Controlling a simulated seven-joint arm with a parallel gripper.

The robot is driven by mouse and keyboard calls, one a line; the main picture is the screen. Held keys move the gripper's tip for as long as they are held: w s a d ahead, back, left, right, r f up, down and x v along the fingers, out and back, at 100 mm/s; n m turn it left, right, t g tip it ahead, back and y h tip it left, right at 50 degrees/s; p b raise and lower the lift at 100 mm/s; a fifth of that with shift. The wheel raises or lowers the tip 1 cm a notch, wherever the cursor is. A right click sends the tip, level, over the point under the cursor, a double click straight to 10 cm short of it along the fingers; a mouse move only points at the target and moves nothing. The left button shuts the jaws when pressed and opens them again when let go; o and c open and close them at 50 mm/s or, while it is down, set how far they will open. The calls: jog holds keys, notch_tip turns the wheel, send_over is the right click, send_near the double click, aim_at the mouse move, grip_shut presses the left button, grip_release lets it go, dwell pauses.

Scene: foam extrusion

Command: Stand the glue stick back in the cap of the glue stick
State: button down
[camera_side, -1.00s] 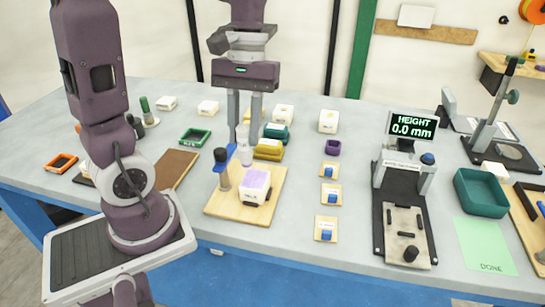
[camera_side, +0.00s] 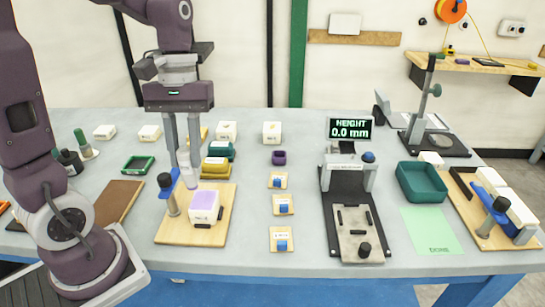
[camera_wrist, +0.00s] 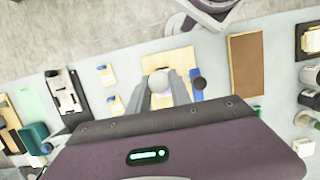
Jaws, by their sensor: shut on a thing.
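My gripper (camera_side: 182,150) points down and is shut on the glue stick (camera_side: 187,172), a whitish cylinder. It holds the stick just above and slightly left of a white block (camera_side: 203,212) with a purple top. I cannot tell whether the stick's lower end touches the block. In the wrist view, the glue stick's round pale end (camera_wrist: 167,82) shows between the fingers. A small purple open cup (camera_side: 278,158), which looks like the cap, stands on the table to the right, apart from the gripper.
The block sits on a wooden board (camera_side: 225,225) beside a blue, dark-knobbed clamp (camera_side: 168,192). Yellow (camera_side: 215,170) and teal (camera_side: 220,150) holders stand behind. Small cards (camera_side: 282,205) line up below the cup. The height gauge (camera_side: 347,195) stands farther right.

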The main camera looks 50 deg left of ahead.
jog(key=w+a+n+t+h, duration=0.15)
jog(key=w+n, duration=0.25)
jog(key=w, duration=0.4)
jog(key=w+a+n, duration=0.2)
jog(key=w+n, duration=0.1)
jog(key=w, duration=0.6)
jog(key=n+t, duration=0.2)
jog(key=n, duration=0.5)
send_over(279, 158)
jog(key=w+a, duration=0.1)
jog(key=a, duration=0.1)
notch_tip(279, 158, down, 4)
jog(key=shift+w+f, duration=0.2)
jog(key=shift+f, duration=1.8)
jog(key=shift+f, duration=0.1)
jog(key=shift+f, duration=1.2)
jog(key=shift+f, duration=0.1)
